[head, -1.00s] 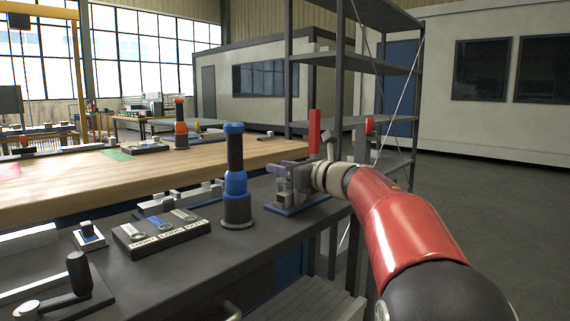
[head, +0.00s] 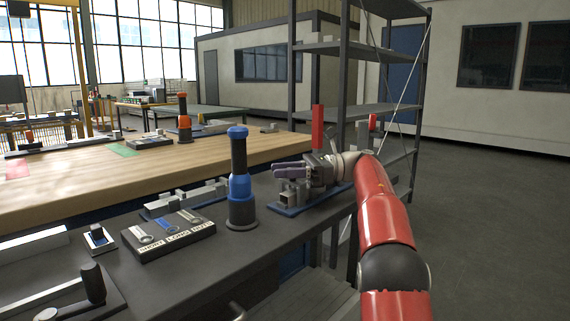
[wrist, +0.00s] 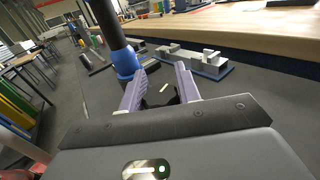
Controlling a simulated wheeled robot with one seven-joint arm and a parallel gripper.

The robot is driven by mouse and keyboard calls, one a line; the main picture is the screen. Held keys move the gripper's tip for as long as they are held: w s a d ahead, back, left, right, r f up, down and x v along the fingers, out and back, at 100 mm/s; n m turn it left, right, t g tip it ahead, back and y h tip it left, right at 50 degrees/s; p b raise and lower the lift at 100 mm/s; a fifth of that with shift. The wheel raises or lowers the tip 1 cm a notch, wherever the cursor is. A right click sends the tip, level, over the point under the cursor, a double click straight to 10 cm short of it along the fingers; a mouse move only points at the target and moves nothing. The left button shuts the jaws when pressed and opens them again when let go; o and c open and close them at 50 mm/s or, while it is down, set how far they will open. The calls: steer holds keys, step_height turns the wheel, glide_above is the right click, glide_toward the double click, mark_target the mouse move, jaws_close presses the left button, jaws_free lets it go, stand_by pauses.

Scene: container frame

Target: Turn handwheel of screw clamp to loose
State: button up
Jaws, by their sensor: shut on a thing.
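The screw clamp appears to be the small device with grey metal blocks on a blue base (head: 284,210), near the right end of the dark bench in the head view. My gripper (head: 285,171) is at the top of this device, its lilac fingers pointing left. In the wrist view my gripper (wrist: 160,92) has its fingers around a dark piece (wrist: 160,95) low between them, apparently the handwheel. The fingers and gripper body hide most of it, so its shape and turn angle cannot be told.
A blue-and-black upright post (head: 240,190) stands close left of the clamp. A labelled tray (head: 168,236) and a long blue-based fixture (head: 187,198) lie further left. A red upright bar (head: 317,125) stands behind my gripper. Shelving (head: 345,110) stands behind; open floor lies right.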

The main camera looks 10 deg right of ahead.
steer(key=shift+n+g, duration=0.6)
steer(key=shift+g, duration=0.4)
steer(key=shift+s+n+g+p, duration=0.15)
steer(key=shift+n+g+p, duration=0.25)
steer(key=shift+g, duration=0.2)
steer(key=o, duration=1)
